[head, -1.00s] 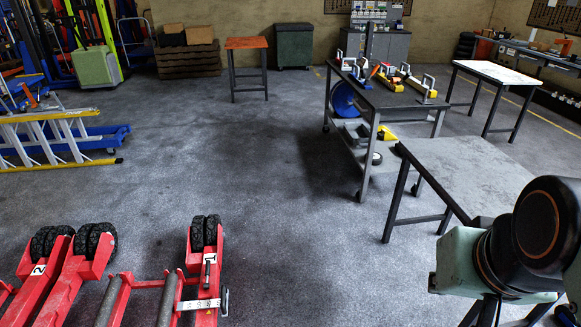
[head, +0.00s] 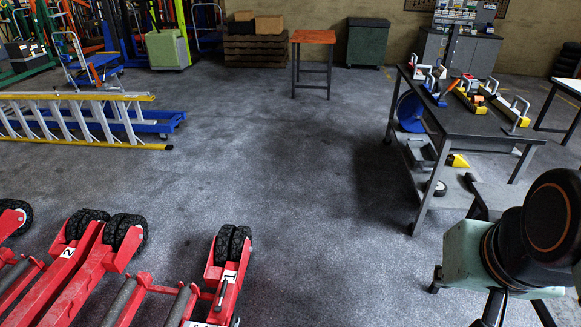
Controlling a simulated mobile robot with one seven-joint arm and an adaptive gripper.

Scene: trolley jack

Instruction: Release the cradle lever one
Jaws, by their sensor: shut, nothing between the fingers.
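The red cradle marked 1 (head: 215,280) stands on the floor at the bottom of the head view, left of centre, with black twin wheels (head: 231,246) at its far end. A thin dark lever (head: 221,294) stands out on the red arm just below the number plate. Its lower end and the near part of the cradle are near or beyond the bottom edge. My arm shows at the right edge, well apart from the cradle. My gripper is out of view.
A red cradle marked 2 (head: 72,262) stands left of cradle 1, with grey rollers between the red arms. A yellow-and-silver ladder (head: 85,120) lies beyond on the left. A dark trolley table (head: 465,118) with tools stands right. The middle floor (head: 300,190) is clear.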

